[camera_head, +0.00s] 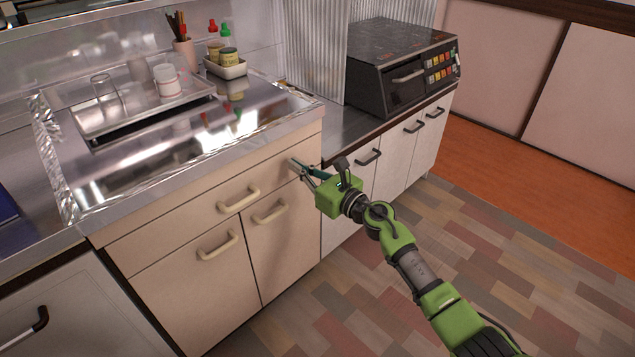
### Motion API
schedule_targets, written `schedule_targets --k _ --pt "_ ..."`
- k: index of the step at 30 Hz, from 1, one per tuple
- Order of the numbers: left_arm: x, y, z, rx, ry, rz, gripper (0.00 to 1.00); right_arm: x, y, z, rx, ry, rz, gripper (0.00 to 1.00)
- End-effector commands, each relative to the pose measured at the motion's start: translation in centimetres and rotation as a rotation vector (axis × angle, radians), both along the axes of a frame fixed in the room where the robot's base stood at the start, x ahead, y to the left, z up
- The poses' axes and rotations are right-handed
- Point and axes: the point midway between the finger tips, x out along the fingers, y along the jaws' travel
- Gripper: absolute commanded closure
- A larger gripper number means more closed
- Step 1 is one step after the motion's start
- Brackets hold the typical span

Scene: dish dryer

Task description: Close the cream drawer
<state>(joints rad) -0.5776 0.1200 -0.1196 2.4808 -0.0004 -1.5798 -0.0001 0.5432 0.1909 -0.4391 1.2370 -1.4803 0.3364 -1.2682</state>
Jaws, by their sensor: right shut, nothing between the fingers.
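The cream drawer (175,228) is the wide front under the counter's metal edge, with a cream bar handle (239,200) in its middle. Its front looks flush or nearly flush with the two cream doors below; I cannot tell whether a small gap is left. My green right gripper (299,169) is at the drawer front's right end, well to the right of the handle. Its fingers are shut with nothing between them, and their tips are at or very close to the front; contact is unclear. My left gripper is not in view.
Below are cream doors with handles (217,245) and (270,212). The foil-lined counter holds a metal tray (190,100) with glasses and a white cup (168,82). A black toaster oven (400,75) stands on the right counter. The patchwork floor (400,310) is clear beside my arm.

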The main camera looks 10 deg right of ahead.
Motion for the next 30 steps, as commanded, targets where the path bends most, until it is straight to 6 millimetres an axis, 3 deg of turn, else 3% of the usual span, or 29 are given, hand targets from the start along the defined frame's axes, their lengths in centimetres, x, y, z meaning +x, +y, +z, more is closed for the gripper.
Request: schedule_targets --k 5,7,12,23,26,30 --pt "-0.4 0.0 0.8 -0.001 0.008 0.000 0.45 -2.8 -2.5 0.0 -0.003 0.004 0.002 1.00" --pt "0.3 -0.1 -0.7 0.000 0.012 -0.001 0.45 -4.0 -3.4 -0.1 -0.004 0.004 0.002 1.00" --pt "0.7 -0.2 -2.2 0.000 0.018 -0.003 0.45 -6.4 -5.2 -0.2 -0.003 0.005 0.003 1.00" --pt "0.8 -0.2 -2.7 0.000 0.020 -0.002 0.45 -8.1 -6.5 -0.1 0.017 0.009 -0.004 1.00" --pt "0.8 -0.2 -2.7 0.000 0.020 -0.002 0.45 -8.4 -7.0 0.5 0.139 0.046 -0.053 1.00" --pt "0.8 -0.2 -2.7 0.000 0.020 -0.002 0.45 -9.5 -10.3 1.6 0.557 0.186 -0.233 1.00"
